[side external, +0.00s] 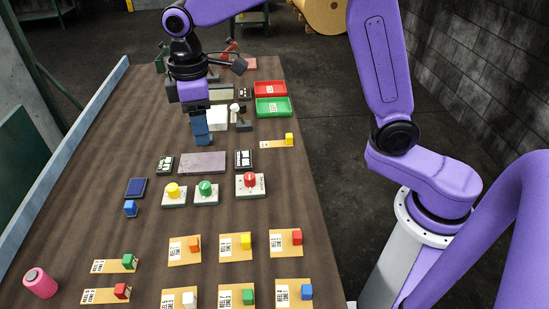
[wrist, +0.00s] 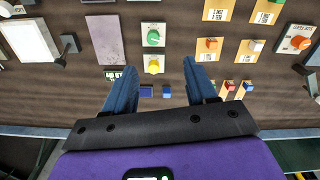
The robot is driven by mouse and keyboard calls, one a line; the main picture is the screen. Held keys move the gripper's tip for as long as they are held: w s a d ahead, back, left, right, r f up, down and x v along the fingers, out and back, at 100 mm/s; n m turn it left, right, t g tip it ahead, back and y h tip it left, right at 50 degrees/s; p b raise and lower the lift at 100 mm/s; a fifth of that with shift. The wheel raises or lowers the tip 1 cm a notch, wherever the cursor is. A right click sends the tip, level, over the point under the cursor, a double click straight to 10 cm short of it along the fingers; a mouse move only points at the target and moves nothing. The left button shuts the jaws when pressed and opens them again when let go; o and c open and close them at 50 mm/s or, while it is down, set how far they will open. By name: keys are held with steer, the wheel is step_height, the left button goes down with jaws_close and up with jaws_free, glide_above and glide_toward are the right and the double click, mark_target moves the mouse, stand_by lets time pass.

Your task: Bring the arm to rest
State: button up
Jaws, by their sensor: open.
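My gripper (side external: 202,138) hangs above the brown table (side external: 120,225), fingers pointing down, over the area behind a grey plate (side external: 203,163). In the wrist view my gripper (wrist: 160,68) shows two blue fingers spread apart with nothing between them except the table below. The side view cannot show the gap between the fingers clearly.
A red tray (side external: 270,89) and a green tray (side external: 273,107) sit at the far right. Labelled cards with coloured cubes (side external: 246,239) fill the near table. A pink spool (side external: 40,283) stands at the near left.

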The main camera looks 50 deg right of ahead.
steer(key=s+d+f, duration=0.1)
steer(key=s+d, duration=0.4)
steer(key=s, duration=0.4)
steer(key=s+d+f+n, duration=0.1)
steer(key=s+d, duration=0.4)
steer(key=s, duration=0.4)
steer(key=s+d+f, duration=0.1)
steer(key=s+d, duration=0.4)
steer(key=s, duration=0.4)
steer(key=shift+s+d+f, duration=0.25)
steer(key=shift+s+f, duration=0.05)
steer(key=shift+s, duration=0.1)
stand_by(2.4)
